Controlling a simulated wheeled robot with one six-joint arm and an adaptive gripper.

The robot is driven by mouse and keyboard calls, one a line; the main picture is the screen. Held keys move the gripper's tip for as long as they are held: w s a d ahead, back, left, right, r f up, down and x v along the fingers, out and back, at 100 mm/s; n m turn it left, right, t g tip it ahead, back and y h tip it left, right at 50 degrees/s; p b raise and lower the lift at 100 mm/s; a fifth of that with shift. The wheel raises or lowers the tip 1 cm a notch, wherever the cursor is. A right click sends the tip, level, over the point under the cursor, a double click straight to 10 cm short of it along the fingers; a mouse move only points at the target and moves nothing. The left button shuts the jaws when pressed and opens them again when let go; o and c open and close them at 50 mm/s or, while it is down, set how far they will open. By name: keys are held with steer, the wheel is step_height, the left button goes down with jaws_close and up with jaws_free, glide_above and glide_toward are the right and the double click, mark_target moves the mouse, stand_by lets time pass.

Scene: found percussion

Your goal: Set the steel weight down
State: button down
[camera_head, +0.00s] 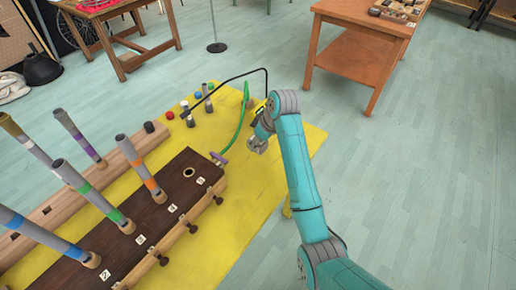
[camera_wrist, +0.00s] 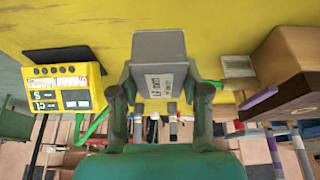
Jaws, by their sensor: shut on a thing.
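My gripper (camera_head: 258,142) is over the right part of the yellow tabletop (camera_head: 225,225), with my arm reaching in from the lower right. In the wrist view my gripper (camera_wrist: 160,97) is shut on the steel weight (camera_wrist: 158,48), a grey block with a white printed label facing the camera. The two fingers press on its sides. In the head view the weight is small and mostly merged with the gripper. I cannot tell whether its base touches the yellow surface.
A yellow meter (camera_wrist: 62,88) with a green cable (camera_head: 236,130) is close beside the gripper. A dark wooden box (camera_head: 150,215) with upright striped tubes stands left. A bent black rod (camera_head: 225,82) rises behind. Bare yellow surface lies in front of the gripper.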

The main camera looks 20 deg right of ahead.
mark_target(258, 157)
steer(key=shift+f, duration=2.4)
steer(key=shift+f, duration=0.15)
steer(key=c, duration=0.6)
jaws_free()
steer(key=shift+o, duration=0.2)
steer(key=v, duration=1.2)
